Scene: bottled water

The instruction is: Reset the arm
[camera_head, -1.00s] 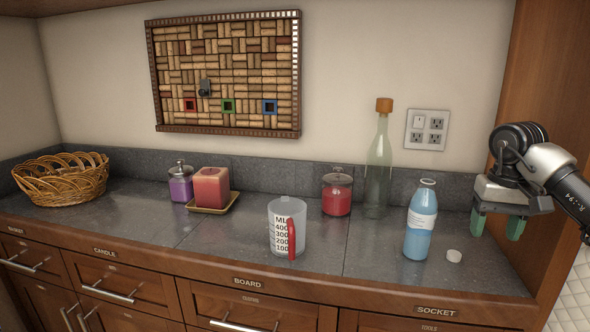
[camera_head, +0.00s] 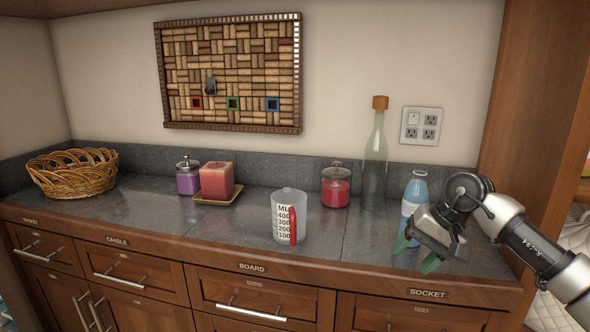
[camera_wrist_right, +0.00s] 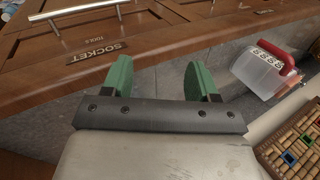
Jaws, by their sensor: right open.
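My right gripper (camera_head: 416,258) is open and empty, with green fingers spread apart. It hangs over the counter's front right part, above the drawer labelled SOCKET. Its fingers (camera_wrist_right: 158,78) also show in the right wrist view, with nothing between them but the counter and its front edge. The blue bottle (camera_head: 417,190) stands behind the gripper, partly hidden by it. The bottle's white cap, seen earlier on the counter, is hidden now. My left gripper is not in view.
A measuring cup (camera_head: 282,222) with a red handle stands mid-counter. Behind are a red jar (camera_head: 336,188), a tall corked bottle (camera_head: 374,160), a candle (camera_head: 217,180) and a purple jar (camera_head: 188,179). A wicker basket (camera_head: 70,178) is at left. A wooden side panel (camera_head: 497,130) bounds the right.

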